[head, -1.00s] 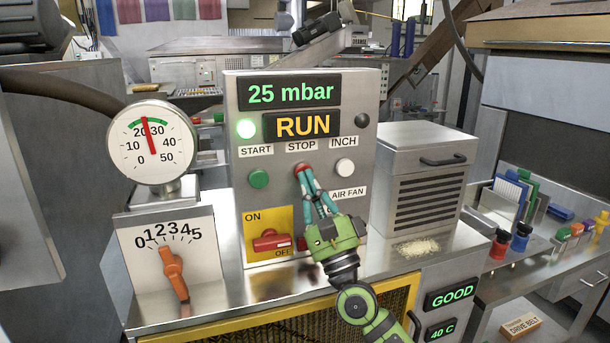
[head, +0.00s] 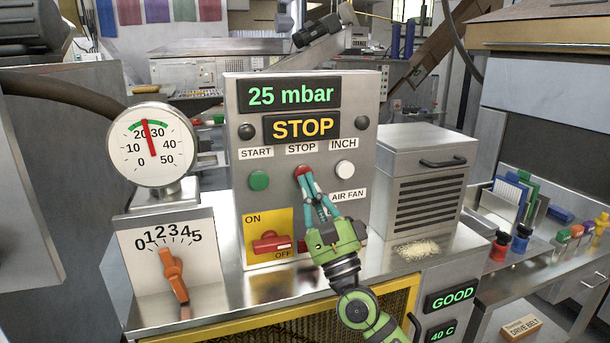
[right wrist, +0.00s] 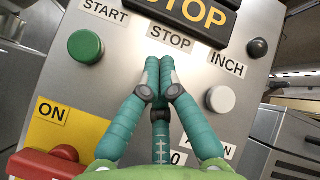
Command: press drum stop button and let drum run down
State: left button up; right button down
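The red stop button (head: 301,170) sits under the STOP label on the grey control panel (head: 224,150). My right gripper (head: 305,178) is shut and empty, with its teal fingertips together at the button. In the right wrist view the fingertips (right wrist: 159,64) are just below the STOP label and hide the button. The display (head: 304,127) reads STOP in orange. The pressure display (head: 290,95) reads 25 mbar. The lamp (head: 246,131) at the panel's left is dark. My left gripper is not in view.
The green start button (head: 258,180) and white inch button (head: 345,169) flank the stop button. Below is a red ON/OFF switch (head: 270,242). A dial gauge (head: 152,145) and an orange knob (head: 174,274) stand at left. A vented metal box (head: 428,165) stands at right.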

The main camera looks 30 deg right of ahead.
jog(key=shift+s+a, duration=0.1)
jog(key=shift+s, duration=0.4)
jog(key=shift+s+a+p, duration=0.2)
jog(key=shift+s+p, duration=0.05)
jog(key=shift+s, duration=0.55)
jog(key=shift+s+a+p, duration=0.15)
jog(key=shift+s+p, duration=0.1)
jog(key=shift+s, duration=0.55)
jog(key=shift+s+a+p, duration=0.2)
jog(key=shift+s+p, duration=0.05)
jog(key=shift+s, duration=0.55)
jog(key=shift+a+y, duration=0.1)
jog(key=shift+y, duration=0.2)
